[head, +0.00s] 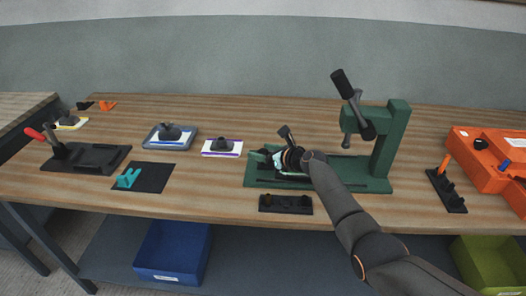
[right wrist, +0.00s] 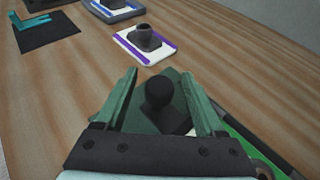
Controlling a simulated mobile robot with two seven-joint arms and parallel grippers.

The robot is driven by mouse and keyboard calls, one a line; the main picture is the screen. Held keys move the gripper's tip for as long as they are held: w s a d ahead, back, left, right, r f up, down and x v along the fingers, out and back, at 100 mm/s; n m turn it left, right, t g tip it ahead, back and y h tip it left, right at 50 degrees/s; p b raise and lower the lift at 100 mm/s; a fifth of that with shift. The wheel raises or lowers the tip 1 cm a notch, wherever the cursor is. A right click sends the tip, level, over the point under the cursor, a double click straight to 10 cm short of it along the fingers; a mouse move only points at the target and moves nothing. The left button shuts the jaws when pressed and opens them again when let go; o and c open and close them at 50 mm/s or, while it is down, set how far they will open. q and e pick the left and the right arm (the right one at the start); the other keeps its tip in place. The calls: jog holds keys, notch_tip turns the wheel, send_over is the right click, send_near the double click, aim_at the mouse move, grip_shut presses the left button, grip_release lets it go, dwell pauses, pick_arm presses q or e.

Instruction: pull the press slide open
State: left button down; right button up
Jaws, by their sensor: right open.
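The green press (head: 398,130) stands on the bench right of centre, with a raised lever that has a black grip (head: 342,83). Its base (head: 375,186) runs left under my right arm. My right gripper (head: 277,160) is over the left end of the base. In the right wrist view, my right gripper (right wrist: 160,76) is open, with its green fingers on either side of a round black knob (right wrist: 159,92) on the press's slide. I cannot tell whether the fingers touch the knob. My arm hides much of the slide in the head view. My left gripper is not in view.
A white card with a purple edge (head: 208,152) carries a dark part left of the press. A black block (head: 286,204) lies in front. A toggle clamp with a red handle (head: 36,135) is at far left. Orange cases (head: 475,152) stand at right.

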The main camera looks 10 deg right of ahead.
jog(key=shift+s, duration=0.1)
jog(key=shift+s+d+r+p, duration=0.3)
jog(key=shift+s+p, duration=0.1)
jog(key=shift+p, duration=0.35)
jog(key=p+v, duration=0.4)
jog(key=v, duration=0.5)
jog(key=shift+s+d+r, duration=0.1)
jog(key=shift+s+d, duration=0.05)
jog(key=shift+s, duration=0.2)
jog(key=shift+v, duration=0.75)
